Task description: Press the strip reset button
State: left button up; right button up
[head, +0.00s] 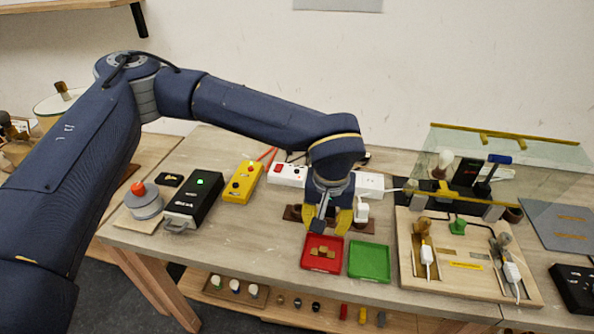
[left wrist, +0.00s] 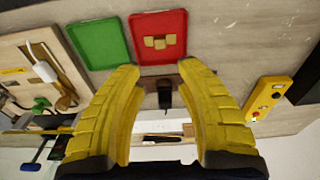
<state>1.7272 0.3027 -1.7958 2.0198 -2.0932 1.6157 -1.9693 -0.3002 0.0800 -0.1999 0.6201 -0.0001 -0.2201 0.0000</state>
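A white power strip (head: 287,175) lies along the back of the table, with a red switch (head: 278,169) near its left end. My arm covers its middle, and its right part (head: 369,185) shows beyond my left gripper. I cannot make out a separate reset button on it. My left gripper (head: 329,220) points down in front of the strip, near the red tray. In the left wrist view the yellow fingers (left wrist: 160,70) are wide apart, with a dark upright piece (left wrist: 164,96) on a brown base visible between them, not gripped. My right gripper is not in view.
The red tray (head: 309,265) holds small tan blocks; a green tray (head: 370,272) sits beside it. A yellow button box (head: 242,182), a black device (head: 200,197) and a red-topped grey knob (head: 146,210) are left. A wooden lamp board (head: 460,281) and a glass screen (head: 556,170) are right.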

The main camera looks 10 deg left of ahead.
pick_arm(q)
grip_shut()
jog(key=c, duration=0.6)
grip_release()
